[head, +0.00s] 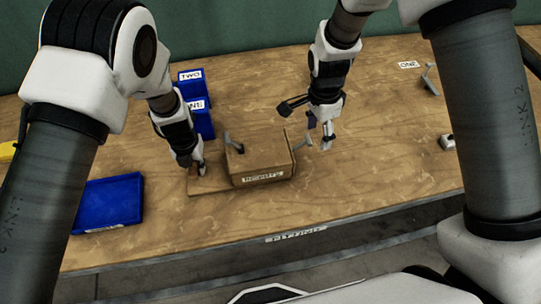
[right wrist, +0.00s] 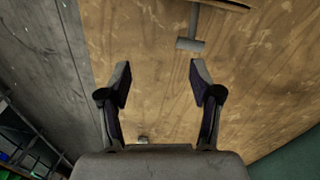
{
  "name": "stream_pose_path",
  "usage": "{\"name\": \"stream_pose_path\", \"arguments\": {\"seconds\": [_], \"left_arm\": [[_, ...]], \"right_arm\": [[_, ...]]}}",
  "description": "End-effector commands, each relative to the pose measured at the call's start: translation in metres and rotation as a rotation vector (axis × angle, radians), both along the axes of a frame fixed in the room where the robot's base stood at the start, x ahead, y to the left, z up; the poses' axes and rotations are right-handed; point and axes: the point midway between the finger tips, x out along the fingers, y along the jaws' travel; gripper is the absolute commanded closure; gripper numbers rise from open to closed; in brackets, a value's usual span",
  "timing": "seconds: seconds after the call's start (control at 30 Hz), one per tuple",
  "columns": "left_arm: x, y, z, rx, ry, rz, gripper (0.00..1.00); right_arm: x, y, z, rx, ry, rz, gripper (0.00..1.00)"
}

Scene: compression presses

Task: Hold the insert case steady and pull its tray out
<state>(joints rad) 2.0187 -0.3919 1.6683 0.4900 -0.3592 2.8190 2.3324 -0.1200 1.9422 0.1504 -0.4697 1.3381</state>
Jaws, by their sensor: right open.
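The insert case (head: 262,163) is a brown wooden box labelled INSERTS on its front, on the table. A flat wooden board (head: 216,186) extends from its left side. A grey T-shaped handle (head: 303,141) sticks out of its right side; the handle also shows in the right wrist view (right wrist: 190,43). How far the tray is in the case is hidden. My right gripper (head: 327,146) is open and empty, right of the handle and apart from it. My left gripper (head: 198,170) is low over the board, at a small brown upright piece (head: 192,173); its grip is unclear.
Blue bins labelled TWO (head: 190,77) and ONE (head: 196,104) stand behind the left arm. A blue tray (head: 107,204) lies at the left. A dark grey lever (head: 235,146) is on the case top. Another grey handle (head: 431,82) lies at the far right.

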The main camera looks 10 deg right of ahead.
Motion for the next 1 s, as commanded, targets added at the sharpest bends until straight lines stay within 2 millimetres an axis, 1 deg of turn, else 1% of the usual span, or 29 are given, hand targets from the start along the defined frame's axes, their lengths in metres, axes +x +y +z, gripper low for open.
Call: {"name": "stream_pose_path", "arguments": {"seconds": [0.03, 0.1, 0.2, 0.27, 0.37, 0.47, 0.8, 0.9, 1.0], "left_arm": [[-0.001, 0.000, -0.001, 0.001, 0.003, 0.000, 1.00], [-0.001, 0.000, -0.001, 0.001, 0.003, 0.000, 1.00], [-0.001, 0.000, -0.001, 0.001, 0.003, 0.000, 1.00], [-0.001, 0.000, -0.001, 0.001, 0.003, 0.000, 1.00], [-0.001, 0.000, -0.001, 0.001, 0.003, 0.000, 1.00], [-0.001, 0.000, -0.001, 0.001, 0.003, 0.000, 1.00], [-0.001, 0.000, -0.001, 0.001, 0.004, 0.000, 1.00], [-0.001, 0.000, -0.001, 0.001, 0.004, 0.000, 1.00], [-0.001, 0.000, -0.001, 0.001, 0.004, 0.000, 1.00]], "right_arm": [[0.013, 0.003, 0.016, 0.003, -0.031, -0.061, 0.36], [0.024, 0.006, 0.031, 0.008, -0.058, -0.136, 0.36], [0.032, 0.009, 0.042, 0.013, -0.077, -0.190, 0.36], [0.033, 0.009, 0.042, 0.014, -0.079, -0.202, 0.36], [0.033, 0.009, 0.034, 0.014, -0.077, -0.204, 0.36], [0.033, 0.009, 0.019, 0.014, -0.076, -0.203, 0.36], [0.033, 0.009, -0.042, 0.013, -0.077, -0.200, 0.36], [0.033, 0.009, -0.058, 0.012, -0.078, -0.200, 0.36], [0.033, 0.009, -0.069, 0.012, -0.079, -0.200, 0.36]]}}
